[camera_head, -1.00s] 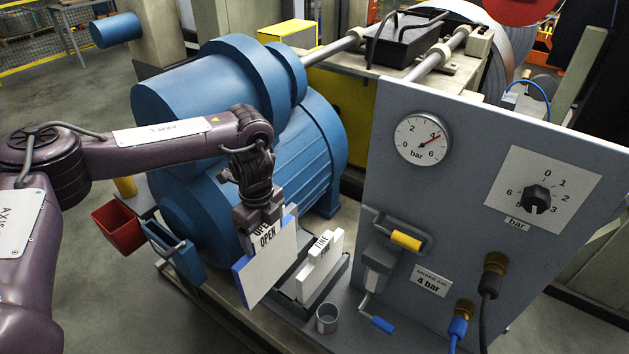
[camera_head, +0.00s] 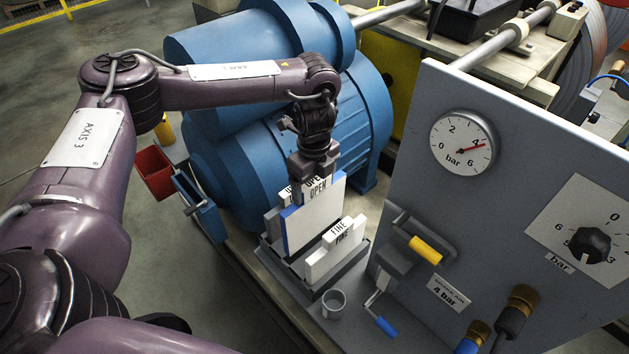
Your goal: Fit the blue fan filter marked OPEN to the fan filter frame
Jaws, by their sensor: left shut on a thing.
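My left gripper (camera_head: 314,176) points down and is shut on the top edge of the filter marked OPEN (camera_head: 311,222). This filter is an upright white panel with blue along its edge. It stands at or over the grey rack (camera_head: 335,280), just behind a white filter marked FINE (camera_head: 336,246). I cannot tell whether its lower edge touches the rack, since the FINE filter partly hides it. Another pale panel shows at its left side. I cannot make out the fan filter frame for certain; a blue bracket-like part (camera_head: 203,210) is beside the blue motor (camera_head: 235,150). My right gripper is not in view.
A grey panel (camera_head: 480,210) with a pressure gauge (camera_head: 463,143), dial and yellow-handled lever (camera_head: 425,249) stands close on the right. A small grey cup (camera_head: 334,303) is in front of the rack. A red bin (camera_head: 155,172) is at left. Floor at lower left is clear.

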